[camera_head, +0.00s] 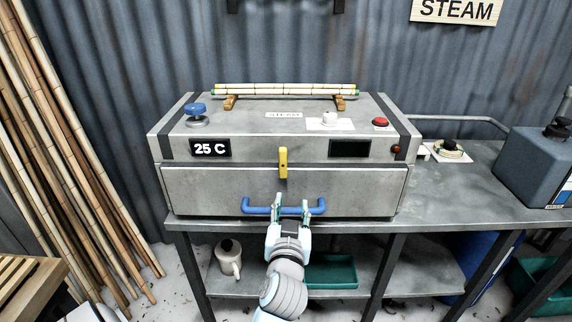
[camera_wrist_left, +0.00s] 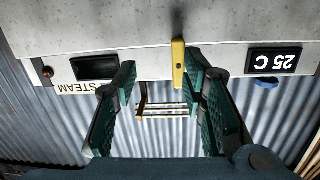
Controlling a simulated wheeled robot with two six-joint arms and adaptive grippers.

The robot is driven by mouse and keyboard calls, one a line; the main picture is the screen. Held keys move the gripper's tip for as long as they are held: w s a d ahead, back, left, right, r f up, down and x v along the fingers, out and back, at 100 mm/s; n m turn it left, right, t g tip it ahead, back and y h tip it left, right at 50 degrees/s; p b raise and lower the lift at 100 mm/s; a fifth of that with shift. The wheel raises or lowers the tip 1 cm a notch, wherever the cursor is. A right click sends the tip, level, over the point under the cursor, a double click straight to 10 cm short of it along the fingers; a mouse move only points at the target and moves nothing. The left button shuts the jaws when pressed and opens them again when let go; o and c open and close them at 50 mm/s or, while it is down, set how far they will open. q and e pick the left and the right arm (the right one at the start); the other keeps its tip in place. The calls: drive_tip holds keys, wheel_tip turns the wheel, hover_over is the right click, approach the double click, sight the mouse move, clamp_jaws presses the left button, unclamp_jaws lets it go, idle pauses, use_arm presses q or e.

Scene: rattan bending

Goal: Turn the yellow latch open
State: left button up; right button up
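The yellow latch (camera_head: 283,162) stands upright at the top middle of the grey steam box's front door (camera_head: 225,187). It also shows in the upside-down left wrist view (camera_wrist_left: 178,63), close to the right-hand finger in that picture. My left gripper (camera_head: 291,204) is open and empty, with its fingertips below the latch in the head view. It overlaps the blue door handle (camera_head: 256,210) there; I cannot tell whether they touch. In the wrist view the green-padded fingers (camera_wrist_left: 160,78) are apart, with nothing held between them. My right gripper is not in view.
On the box lie a bamboo bundle (camera_head: 284,90) on wooden supports, a blue valve knob (camera_head: 195,109), a white knob (camera_head: 328,118) and a red button (camera_head: 380,122). A display (camera_head: 210,149) reads 25 C. A grey-blue canister (camera_head: 535,165) stands right; bamboo poles (camera_head: 60,140) lean left.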

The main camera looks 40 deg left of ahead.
use_arm(q)
drive_tip(key=n+y, duration=0.1)
drive_tip(key=n, duration=0.1)
approach(283, 163)
drive_tip(key=shift+m, duration=0.3)
drive_tip(key=x, duration=1.1)
drive_tip(key=shift+w+a+r+p, duration=0.1)
drive_tip(key=shift+w+p, duration=0.05)
drive_tip(key=shift+p, duration=0.15)
